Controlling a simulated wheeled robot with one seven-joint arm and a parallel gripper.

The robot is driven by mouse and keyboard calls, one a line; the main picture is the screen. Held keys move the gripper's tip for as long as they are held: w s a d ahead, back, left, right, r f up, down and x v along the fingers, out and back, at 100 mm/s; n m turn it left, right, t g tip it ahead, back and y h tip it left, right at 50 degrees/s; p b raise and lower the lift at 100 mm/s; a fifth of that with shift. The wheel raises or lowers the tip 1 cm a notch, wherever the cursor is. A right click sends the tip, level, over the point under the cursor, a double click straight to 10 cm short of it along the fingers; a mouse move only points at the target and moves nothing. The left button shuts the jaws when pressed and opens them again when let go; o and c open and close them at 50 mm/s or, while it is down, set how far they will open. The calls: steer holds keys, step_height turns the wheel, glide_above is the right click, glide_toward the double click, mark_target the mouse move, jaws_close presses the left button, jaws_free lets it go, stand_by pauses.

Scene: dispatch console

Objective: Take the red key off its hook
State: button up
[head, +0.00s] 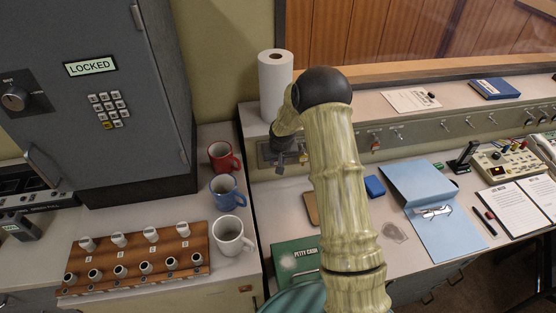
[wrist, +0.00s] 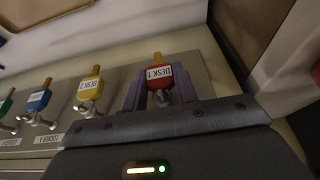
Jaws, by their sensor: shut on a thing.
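The red key (wrist: 158,75), tagged "DESK 1", shows in the wrist view between the two purple fingers of my gripper (wrist: 160,90). The fingers are shut on it, one at each side. A metal hook end shows at the key's near side, and the key looks to be still at its hook on the grey plate (wrist: 205,78). In the head view my gripper (head: 281,162) is at the left end of the hook panel, under the ledge, and the red key cannot be made out there.
Yellow (wrist: 90,90), blue (wrist: 39,101) and green (wrist: 7,103) keys hang on neighbouring hooks, the yellow one closest. A paper roll (head: 275,88) stands on the ledge above. Red (head: 222,157), blue (head: 226,191) and white (head: 233,236) mugs stand to the left.

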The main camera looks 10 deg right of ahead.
steer(key=shift+s+b, duration=0.45)
steer(key=shift+s, duration=1.15)
steer(key=shift+s+r, duration=0.35)
steer(key=shift+s, duration=0.5)
steer(key=shift+s+r, duration=0.3)
steer(key=shift+s, duration=0.55)
steer(key=shift+s+r, duration=0.35)
steer(key=shift+s, duration=0.5)
